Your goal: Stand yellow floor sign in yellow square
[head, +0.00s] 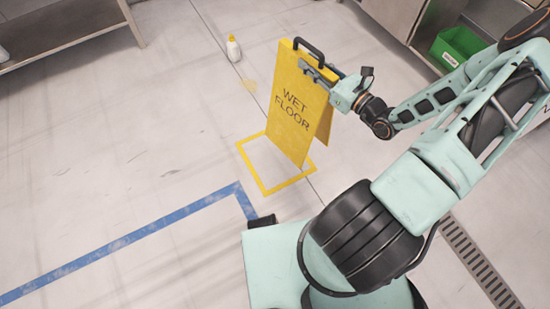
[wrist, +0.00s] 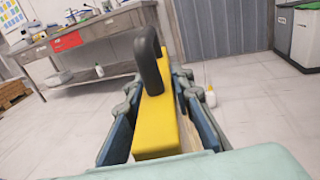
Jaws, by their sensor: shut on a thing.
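The yellow floor sign (head: 296,105) reads "WET FLOOR" and has a black handle on top. In the head view it is upright, its two panels spread a little at the bottom. My gripper (head: 318,74) is shut on the sign's top edge, just below the handle. In the wrist view the sign's top (wrist: 156,125) sits between the two fingers of my gripper (wrist: 152,120). The yellow square (head: 259,180) is a taped outline on the floor. The sign's lower part overlaps the square in the head view; I cannot tell whether its bottom touches the floor.
Blue tape (head: 130,239) marks the floor at left. A green bin (head: 458,44) sits on a shelf at upper right. The left floor is clear.

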